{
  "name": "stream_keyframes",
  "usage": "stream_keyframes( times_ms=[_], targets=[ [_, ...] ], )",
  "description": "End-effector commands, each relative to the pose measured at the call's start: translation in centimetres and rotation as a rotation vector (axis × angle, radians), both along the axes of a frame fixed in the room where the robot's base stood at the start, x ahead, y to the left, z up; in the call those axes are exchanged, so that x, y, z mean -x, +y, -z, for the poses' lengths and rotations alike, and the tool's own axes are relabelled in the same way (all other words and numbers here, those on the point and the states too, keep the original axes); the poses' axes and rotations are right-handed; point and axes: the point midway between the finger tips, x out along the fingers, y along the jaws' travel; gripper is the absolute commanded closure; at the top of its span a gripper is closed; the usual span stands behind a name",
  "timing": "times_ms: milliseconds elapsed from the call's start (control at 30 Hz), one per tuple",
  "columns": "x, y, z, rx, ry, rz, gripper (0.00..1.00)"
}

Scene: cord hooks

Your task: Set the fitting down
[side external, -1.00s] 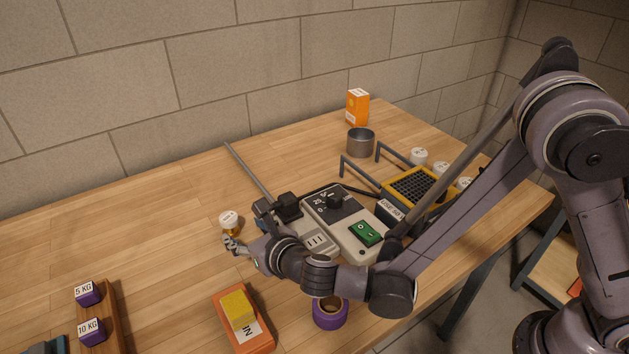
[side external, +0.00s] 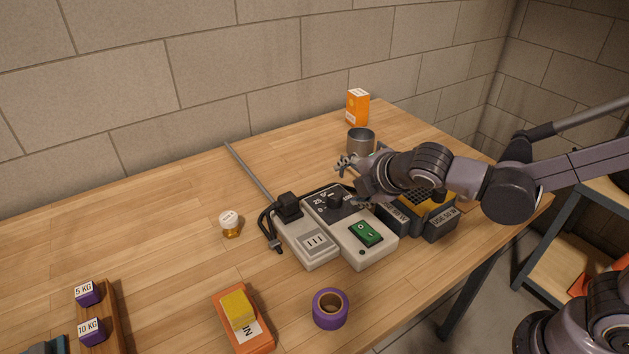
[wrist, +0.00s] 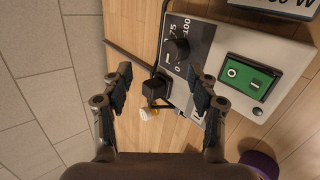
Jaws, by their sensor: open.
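The fitting (side external: 229,224), a small piece with a white labelled top and an amber base, stands upright on the bare table left of the grey power box. It also shows small and partly hidden beyond the black plug in the wrist view (wrist: 147,114). My gripper (side external: 350,166) is open and empty, above the table near the metal cup and the back of the grey control box, well to the right of the fitting. The wrist view shows both fingers of my gripper (wrist: 160,88) spread apart with nothing held between them.
The control box (side external: 352,222) has a dial and a green switch. A black plug (side external: 288,205) and cord sit left of it.

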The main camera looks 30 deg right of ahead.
Motion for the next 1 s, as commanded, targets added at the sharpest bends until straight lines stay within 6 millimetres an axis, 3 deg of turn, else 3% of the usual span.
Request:
stream_keyframes(
  times_ms=[33, 200, 400, 633, 700, 1000],
  targets=[
    [1.1, -1.8, -0.4, -0.096, 0.016, 0.099, 0.41],
    [4.9, -6.0, -0.9, -0.443, 0.061, 0.450, 0.41],
    [9.7, -9.2, -1.0, -0.827, 0.092, 0.856, 0.41],
    [13.1, -10.3, -0.7, -1.104, 0.105, 1.152, 0.41],
    [13.4, -10.4, -0.6, -1.140, 0.107, 1.190, 0.35],
    [13.6, -10.4, -0.6, -1.160, 0.108, 1.210, 0.35]
  ],
)
